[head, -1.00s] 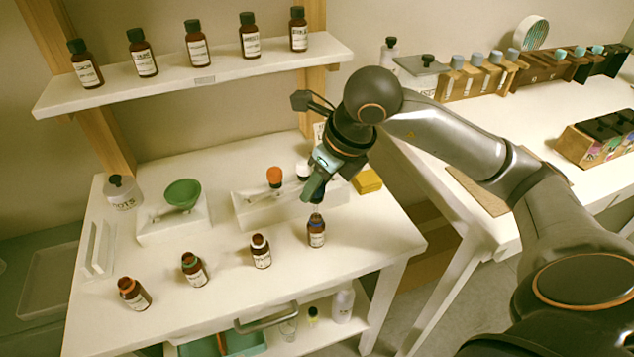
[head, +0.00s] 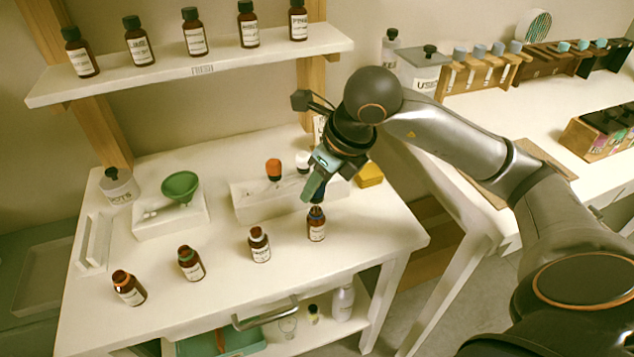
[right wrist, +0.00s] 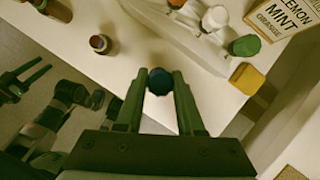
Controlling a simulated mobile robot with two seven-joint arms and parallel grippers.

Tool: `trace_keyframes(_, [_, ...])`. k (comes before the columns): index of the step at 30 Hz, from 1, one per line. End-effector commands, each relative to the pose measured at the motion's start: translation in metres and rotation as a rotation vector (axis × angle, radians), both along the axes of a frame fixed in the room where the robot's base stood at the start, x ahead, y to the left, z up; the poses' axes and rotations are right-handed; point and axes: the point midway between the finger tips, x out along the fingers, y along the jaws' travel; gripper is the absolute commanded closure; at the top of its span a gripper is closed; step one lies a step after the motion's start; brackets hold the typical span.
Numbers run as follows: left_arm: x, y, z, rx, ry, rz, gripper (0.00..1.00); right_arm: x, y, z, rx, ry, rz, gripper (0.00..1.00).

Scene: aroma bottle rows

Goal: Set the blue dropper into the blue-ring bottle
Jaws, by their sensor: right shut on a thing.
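My right gripper (head: 314,190) is shut on the blue dropper (head: 318,197), right above the blue-ring bottle (head: 316,228). In the right wrist view the dropper's dark blue bulb (right wrist: 160,81) sits between the green fingers. The blue-ring bottle stands upright on the table at the right end of the front row. The dropper's lower end meets the bottle's neck in the picture; how deep it sits is hidden. My left gripper (right wrist: 26,82) shows at the left of the right wrist view, its fingers apart and empty.
Several brown bottles, including a white-ring one (head: 259,245), stand left in the row. Behind is a white holder (head: 250,207) with orange (head: 273,168) and white droppers. A yellow block (head: 370,174) lies right of it. A shelf (head: 190,72) with bottles hangs above.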

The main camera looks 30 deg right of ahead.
Motion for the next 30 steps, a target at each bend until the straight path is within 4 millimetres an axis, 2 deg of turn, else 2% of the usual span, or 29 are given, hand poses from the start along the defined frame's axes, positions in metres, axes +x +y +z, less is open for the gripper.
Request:
trace_keyframes(21, [0.002,0.0,-0.028,0.001,-0.006,0.0,0.5,0.0,0.0,-0.028,0.0,0.0,0.0,0.76])
trace_keyframes(30, [0.002,-0.001,-0.03,0.001,-0.006,0.0,0.5,0.0,0.0,-0.031,0.0,0.0,0.0,0.76])
